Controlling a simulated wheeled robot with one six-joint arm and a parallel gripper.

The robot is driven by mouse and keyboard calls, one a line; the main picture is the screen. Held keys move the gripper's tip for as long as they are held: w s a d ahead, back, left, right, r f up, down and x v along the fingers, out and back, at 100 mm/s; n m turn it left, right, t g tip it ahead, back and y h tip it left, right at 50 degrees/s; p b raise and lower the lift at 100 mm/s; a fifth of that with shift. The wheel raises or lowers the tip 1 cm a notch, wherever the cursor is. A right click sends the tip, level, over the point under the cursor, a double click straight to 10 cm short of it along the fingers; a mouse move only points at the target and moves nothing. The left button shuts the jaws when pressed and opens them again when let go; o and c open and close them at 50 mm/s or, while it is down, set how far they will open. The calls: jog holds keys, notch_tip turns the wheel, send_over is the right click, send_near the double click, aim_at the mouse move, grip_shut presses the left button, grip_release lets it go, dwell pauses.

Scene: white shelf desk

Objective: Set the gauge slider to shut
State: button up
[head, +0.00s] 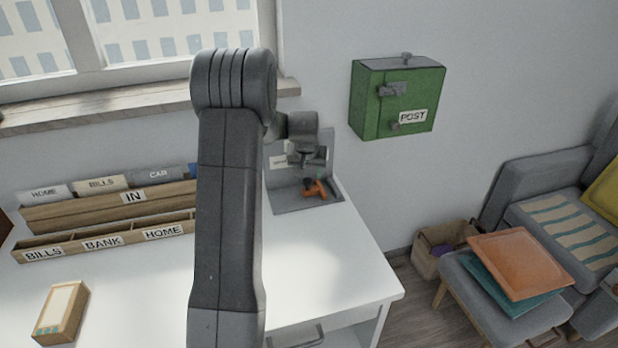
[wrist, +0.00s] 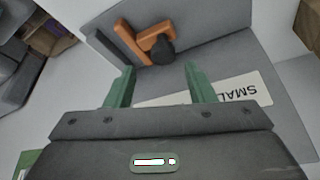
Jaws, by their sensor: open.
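The gauge (head: 290,207) is a grey corner-shaped stand at the far right corner of the white desk, with an upright back plate and a flat base. An orange slider (head: 315,189) sits low on it, partly hidden by my gripper (head: 308,176). In the wrist view the orange slider (wrist: 124,38) shows with a dark round knob (wrist: 161,52) beside it. My gripper (wrist: 159,68) has its two green fingers apart with nothing between them. The knob lies just beyond the gap between the fingertips. A white label (wrist: 225,92) reading "SMAL" is partly hidden by the right finger.
A wooden letter rack (head: 110,235) and a small box (head: 61,312) are on the desk (head: 340,270) to the left. A green post box (head: 398,97) hangs on the wall to the right of the gauge. The desk's front right is clear.

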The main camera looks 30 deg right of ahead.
aim_at(308, 179)
jog(key=v, duration=0.9)
jog(key=shift+r, duration=0.4)
jog(key=shift+f, duration=0.1)
jog(key=x, duration=1.3)
jog(key=shift+a+f, duration=0.1)
jog(key=shift+f, duration=0.25)
